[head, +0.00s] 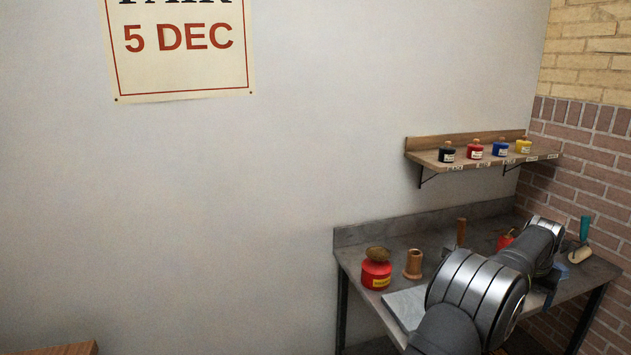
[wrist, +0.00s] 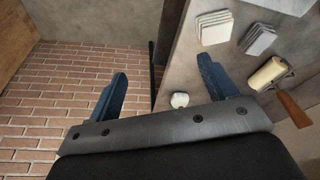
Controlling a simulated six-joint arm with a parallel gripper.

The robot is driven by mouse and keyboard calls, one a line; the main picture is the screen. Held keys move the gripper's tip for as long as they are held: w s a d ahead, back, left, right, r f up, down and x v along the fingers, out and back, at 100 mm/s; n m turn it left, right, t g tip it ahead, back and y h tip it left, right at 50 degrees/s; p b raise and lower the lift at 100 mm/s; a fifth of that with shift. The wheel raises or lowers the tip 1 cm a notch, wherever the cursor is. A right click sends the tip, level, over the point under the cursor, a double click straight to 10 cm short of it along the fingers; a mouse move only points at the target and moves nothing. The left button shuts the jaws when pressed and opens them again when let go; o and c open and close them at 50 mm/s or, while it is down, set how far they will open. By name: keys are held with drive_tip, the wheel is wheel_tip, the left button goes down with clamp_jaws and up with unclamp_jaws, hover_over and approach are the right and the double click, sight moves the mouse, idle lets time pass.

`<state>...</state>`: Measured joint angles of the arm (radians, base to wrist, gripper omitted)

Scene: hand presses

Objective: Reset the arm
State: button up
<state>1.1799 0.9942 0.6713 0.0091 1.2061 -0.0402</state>
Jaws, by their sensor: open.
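My gripper (wrist: 166,84) is in the wrist view with its two blue fingers spread wide apart and nothing between them. It points down past the edge of a grey bench (wrist: 178,72), with the brick floor under its left finger and the bench top under its right. In the head view my arm reaches across the right part of the bench (head: 345,262) and hides much of its top.
A roller (wrist: 266,74) and two small stacks (wrist: 214,27) (wrist: 258,39) lie on the bench, near a small white round thing (wrist: 180,100). A red can (head: 376,274) and a brown cylinder (head: 414,264) stand at its left. A shelf (head: 425,158) holds several ink jars.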

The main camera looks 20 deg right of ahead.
wheel_tip(320, 180, up, 5)
drive_tip(key=w+a+n+y, duration=0.1)
drive_tip(key=w+a+n, duration=0.3)
drive_tip(key=w+a, duration=0.9)
drive_tip(key=w+a+n+t, duration=0.1)
drive_tip(key=w+a+n, duration=0.3)
drive_tip(key=w+a, duration=1)
drive_tip(key=w, duration=0.6)
drive_tip(key=shift+w+n+t+y, duration=0.15)
drive_tip(key=shift+n+t+y, duration=0.15)
drive_tip(key=shift+n+y, duration=0.1)
drive_tip(key=shift+a, duration=0.1)
drive_tip(key=o, duration=0.5)
